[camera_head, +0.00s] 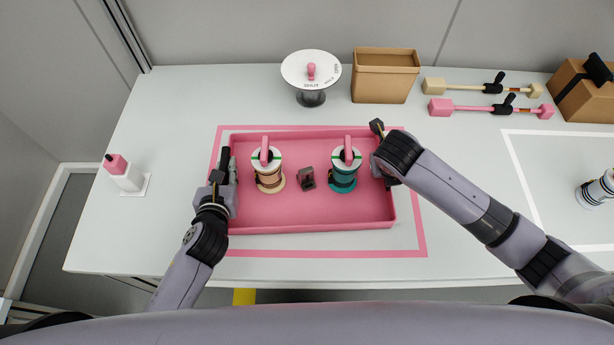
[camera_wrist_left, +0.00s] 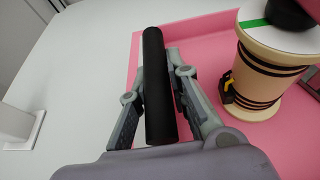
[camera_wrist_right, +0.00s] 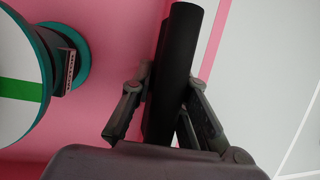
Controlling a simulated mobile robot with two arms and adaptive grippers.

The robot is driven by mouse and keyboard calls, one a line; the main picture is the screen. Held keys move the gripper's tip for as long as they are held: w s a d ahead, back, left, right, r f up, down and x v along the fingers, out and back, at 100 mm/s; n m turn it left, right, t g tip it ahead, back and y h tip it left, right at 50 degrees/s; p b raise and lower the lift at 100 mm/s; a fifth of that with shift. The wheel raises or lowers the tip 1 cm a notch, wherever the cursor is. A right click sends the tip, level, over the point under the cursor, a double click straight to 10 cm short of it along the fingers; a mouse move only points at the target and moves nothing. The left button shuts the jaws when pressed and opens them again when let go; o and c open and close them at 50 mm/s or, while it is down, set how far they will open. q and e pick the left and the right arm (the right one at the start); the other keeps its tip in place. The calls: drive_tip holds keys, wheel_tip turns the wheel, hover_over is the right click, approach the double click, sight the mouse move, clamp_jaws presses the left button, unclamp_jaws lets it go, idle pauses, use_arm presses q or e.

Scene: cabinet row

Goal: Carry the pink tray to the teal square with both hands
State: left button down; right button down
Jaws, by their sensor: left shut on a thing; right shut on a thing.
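The pink tray (camera_head: 310,213) is within a pink outline (camera_head: 330,253) on the white table. In it stand a cream-ended spool (camera_head: 268,180), a teal-ended spool (camera_head: 344,178) and a small dark grey part (camera_head: 307,179). My left gripper (camera_head: 226,177) is shut on the tray's left black handle; this handle (camera_wrist_left: 158,88) stands between the fingers in the left wrist view. My right gripper (camera_head: 384,157) is shut on the right black handle (camera_wrist_right: 174,75). Whether the tray touches the table I cannot tell. No teal square shows.
A white bottle with pink cap (camera_head: 125,174) stands left. Behind are a round dial stand (camera_head: 311,72), an open brown bin (camera_head: 385,76) and two rods (camera_head: 490,107). A white outline (camera_head: 530,190) with a white spool (camera_head: 597,189) lies right; between is free tabletop.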

use_arm(q)
drive_tip(key=shift+d, duration=0.15)
use_arm(e)
drive_tip(key=shift+a, duration=0.25)
